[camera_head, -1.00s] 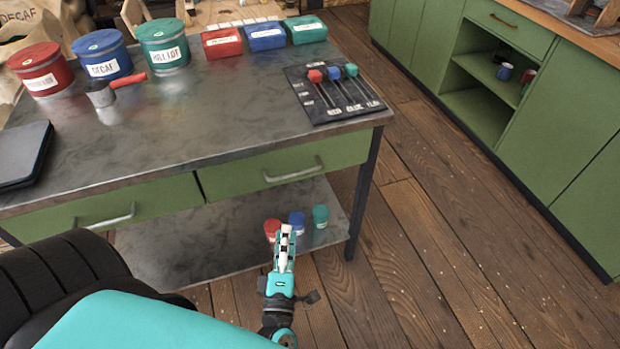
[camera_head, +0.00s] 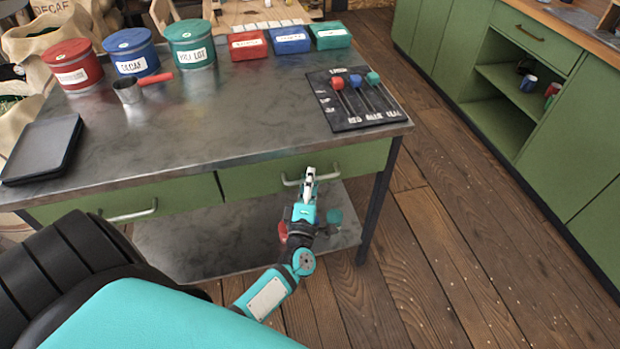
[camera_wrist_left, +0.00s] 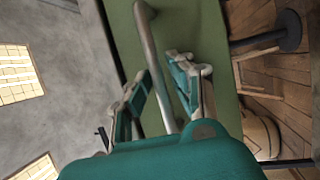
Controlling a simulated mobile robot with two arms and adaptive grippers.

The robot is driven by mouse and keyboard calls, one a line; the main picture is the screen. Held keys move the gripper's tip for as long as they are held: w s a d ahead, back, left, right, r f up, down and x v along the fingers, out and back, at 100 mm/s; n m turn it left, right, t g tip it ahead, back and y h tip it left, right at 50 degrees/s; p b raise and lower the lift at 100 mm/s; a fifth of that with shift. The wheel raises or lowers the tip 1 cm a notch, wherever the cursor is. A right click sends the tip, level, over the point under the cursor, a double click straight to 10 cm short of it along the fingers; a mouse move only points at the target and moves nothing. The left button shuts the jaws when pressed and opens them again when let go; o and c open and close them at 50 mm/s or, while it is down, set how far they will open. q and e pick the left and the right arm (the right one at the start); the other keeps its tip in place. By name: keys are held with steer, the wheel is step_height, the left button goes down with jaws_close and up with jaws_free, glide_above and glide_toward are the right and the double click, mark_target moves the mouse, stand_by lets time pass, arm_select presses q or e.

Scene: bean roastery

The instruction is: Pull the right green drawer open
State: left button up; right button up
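The right green drawer (camera_head: 245,181) is shut under the metal tabletop, level with the table front. Its bar handle (camera_head: 290,181) runs across the front, its middle hidden by my left gripper (camera_head: 309,174). In the left wrist view, the handle (camera_wrist_left: 149,42) crosses the green drawer front (camera_wrist_left: 205,32) and passes between the two parted fingers of my left gripper (camera_wrist_left: 160,80). I see a gap between the bar and the fingers; they are not closed on it. Whether one finger touches it, I cannot tell. My right gripper is in neither view.
The left drawer (camera_head: 180,200) is also shut. Small jars, including a teal one (camera_head: 335,216), stand on the lower shelf (camera_head: 190,240). A table leg (camera_head: 378,205) stands right of the drawer. Wooden floor (camera_head: 430,250) is free to the right.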

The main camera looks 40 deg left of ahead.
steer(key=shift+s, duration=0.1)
arm_select(q)
jaws_close()
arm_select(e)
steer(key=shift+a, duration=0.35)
arm_select(q)
steer(key=shift+d, duration=0.1)
